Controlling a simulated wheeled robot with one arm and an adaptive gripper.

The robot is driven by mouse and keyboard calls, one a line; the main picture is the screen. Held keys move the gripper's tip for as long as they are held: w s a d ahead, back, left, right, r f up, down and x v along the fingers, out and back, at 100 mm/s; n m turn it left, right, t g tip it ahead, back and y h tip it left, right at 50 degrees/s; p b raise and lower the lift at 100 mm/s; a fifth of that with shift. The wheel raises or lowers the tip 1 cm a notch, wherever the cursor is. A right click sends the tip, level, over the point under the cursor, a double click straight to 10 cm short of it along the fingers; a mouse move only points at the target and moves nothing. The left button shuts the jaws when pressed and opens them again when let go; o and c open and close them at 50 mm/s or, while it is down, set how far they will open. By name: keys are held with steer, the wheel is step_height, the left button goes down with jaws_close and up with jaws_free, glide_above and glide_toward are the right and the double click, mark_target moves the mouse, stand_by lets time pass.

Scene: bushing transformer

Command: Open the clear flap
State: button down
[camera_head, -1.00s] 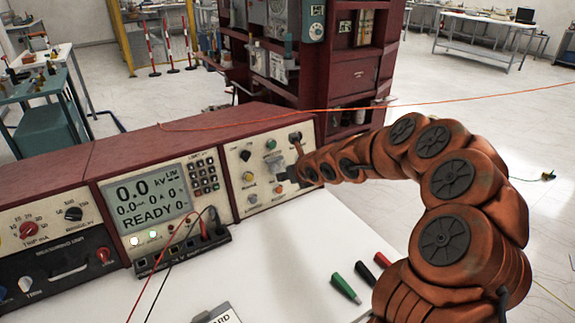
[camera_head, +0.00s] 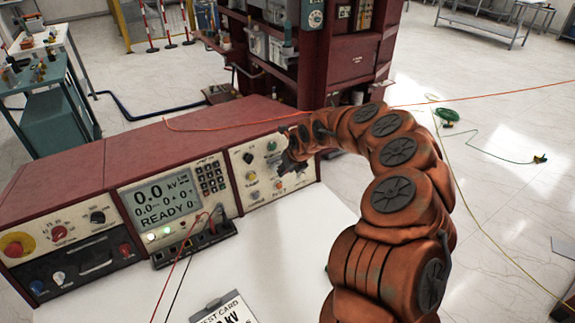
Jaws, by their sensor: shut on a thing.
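The right-hand control panel (camera_head: 260,195) of the red test console faces the white tabletop. It carries a black knob, a green button and several small coloured controls. My gripper (camera_head: 283,168) is small and dark at the end of my orange arm, right against the right part of this panel. It is shut, with its fingertips at the lower right controls. The clear flap is too small and transparent to make out; it lies at the gripper's tips, partly hidden by the gripper and arm.
The console's display (camera_head: 163,203) reads READY, with red and black leads plugged in below. A test card (camera_head: 226,310) lies on the white tabletop (camera_head: 280,255). A dark red cabinet (camera_head: 355,60) stands beyond.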

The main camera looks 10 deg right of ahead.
steer(key=shift+w+r+g+h+b, duration=0.25)
steer(key=shift+r+g+b, duration=0.15)
steer(key=shift+g, duration=0.35)
steer(key=shift+w+r+g+h+b, duration=0.25)
steer(key=shift+r+g, duration=0.2)
steer(key=shift+g, duration=0.3)
steer(key=shift+a+r+g+b, duration=0.15)
steer(key=shift+r+g+b, duration=0.1)
steer(key=shift+g+b, duration=0.15)
steer(key=shift+w+r+g, duration=0.15)
steer(key=shift+r+g, duration=0.1)
steer(key=shift+g, duration=0.15)
steer(key=c, duration=0.9)
jaws_free()
steer(key=r, duration=0.8)
steer(key=s+r, duration=0.1)
steer(key=r, duration=0.3)
steer(key=shift+h, duration=0.3)
